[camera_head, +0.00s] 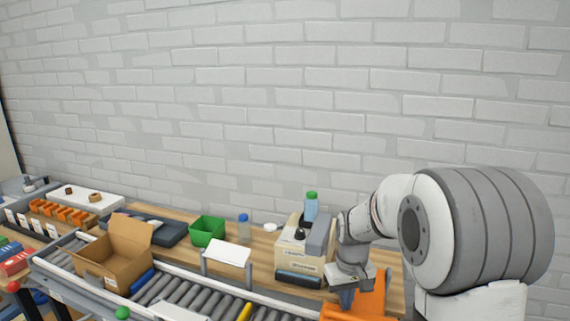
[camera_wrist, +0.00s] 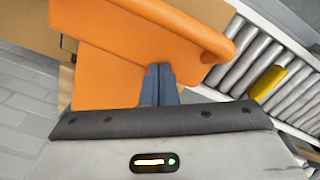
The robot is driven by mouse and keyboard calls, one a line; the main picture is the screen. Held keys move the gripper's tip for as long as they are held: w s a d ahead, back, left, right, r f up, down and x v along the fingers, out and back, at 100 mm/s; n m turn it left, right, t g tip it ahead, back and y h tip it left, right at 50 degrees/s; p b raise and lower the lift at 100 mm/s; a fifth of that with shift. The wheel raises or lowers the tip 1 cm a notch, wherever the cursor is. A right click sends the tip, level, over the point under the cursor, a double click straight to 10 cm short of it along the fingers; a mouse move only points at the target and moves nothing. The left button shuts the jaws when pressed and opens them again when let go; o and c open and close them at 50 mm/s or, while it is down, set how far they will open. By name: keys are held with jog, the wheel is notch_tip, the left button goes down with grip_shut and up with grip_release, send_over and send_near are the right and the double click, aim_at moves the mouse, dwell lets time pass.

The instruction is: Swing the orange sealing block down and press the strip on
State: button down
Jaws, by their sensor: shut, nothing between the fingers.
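A large orange piece (camera_head: 368,298), which looks like the sealing block, is at the bench's front right edge in the head view. In the wrist view it fills the upper left as a thick rounded bar (camera_wrist: 150,28) above a flat panel (camera_wrist: 100,80). My gripper (camera_head: 347,300) points down beside it. Its two blue-grey fingers (camera_wrist: 158,72) are together and empty, with tips in front of the orange surface. I cannot tell whether they touch it. I cannot make out a strip for certain in either view.
A beige tape machine (camera_head: 290,258) with a bottle (camera_head: 311,207) stands left of my gripper. The roller conveyor (camera_head: 185,288) runs along the front, carrying an open cardboard box (camera_head: 112,262). A green bin (camera_head: 207,232) stands behind. A yellow piece (camera_wrist: 267,82) lies on the rollers.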

jog(key=shift+r+p, duration=2.25)
jog(key=shift+r, duration=1.2)
jog(key=s+r+m+t, duration=0.1)
jog(key=s+r, duration=0.2)
jog(key=s, duration=0.7)
jog(key=s+r+m+t, duration=0.1)
jog(key=s+r, duration=0.3)
jog(key=s, duration=0.7)
jog(key=shift+s+d+t, duration=0.2)
jog(key=shift+d+t, duration=0.05)
jog(key=shift+t, duration=0.35)
jog(key=shift+s+r, duration=0.1)
